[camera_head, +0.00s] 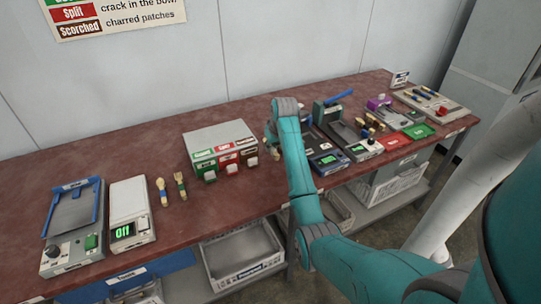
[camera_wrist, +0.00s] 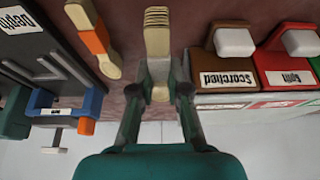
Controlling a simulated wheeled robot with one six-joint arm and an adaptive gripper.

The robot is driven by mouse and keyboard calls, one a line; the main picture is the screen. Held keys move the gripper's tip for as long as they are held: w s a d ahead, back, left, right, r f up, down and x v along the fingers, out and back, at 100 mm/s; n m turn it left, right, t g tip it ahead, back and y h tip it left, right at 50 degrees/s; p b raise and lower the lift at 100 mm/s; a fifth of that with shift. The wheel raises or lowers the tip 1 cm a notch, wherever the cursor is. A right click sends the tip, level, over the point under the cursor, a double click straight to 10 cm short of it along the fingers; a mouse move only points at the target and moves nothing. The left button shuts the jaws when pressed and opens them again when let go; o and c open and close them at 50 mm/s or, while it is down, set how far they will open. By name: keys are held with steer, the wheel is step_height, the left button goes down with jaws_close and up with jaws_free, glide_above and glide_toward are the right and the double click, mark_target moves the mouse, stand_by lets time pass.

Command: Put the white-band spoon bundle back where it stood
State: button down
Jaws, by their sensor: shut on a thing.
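In the wrist view my gripper (camera_wrist: 160,88) is shut on a tan wooden spoon bundle (camera_wrist: 158,35), with its stacked, layered end pointing away from me. The fingers cover part of the bundle, and I cannot make out its band clearly. In the head view my arm hides most of the gripper, and a small tan part of the bundle (camera_head: 270,132) shows left of the wrist, above the red-brown table (camera_head: 120,150). I cannot tell whether the bundle touches the table.
The grey sorting box (camera_head: 215,140) with labelled chutes stands left of my gripper. A scale (camera_head: 132,215) and a blue-railed device (camera_head: 73,225) are at far left. An orange-banded spoon piece (camera_wrist: 94,40) lies near the held bundle. Devices and trays crowd the right side.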

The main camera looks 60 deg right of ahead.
mark_target(272, 154)
steer(key=shift+f, duration=2)
steer(key=shift+s+f, duration=0.1)
steer(key=c, duration=1.2)
jaws_free()
steer(key=shift+o, duration=0.2)
steer(key=v, duration=1.2)
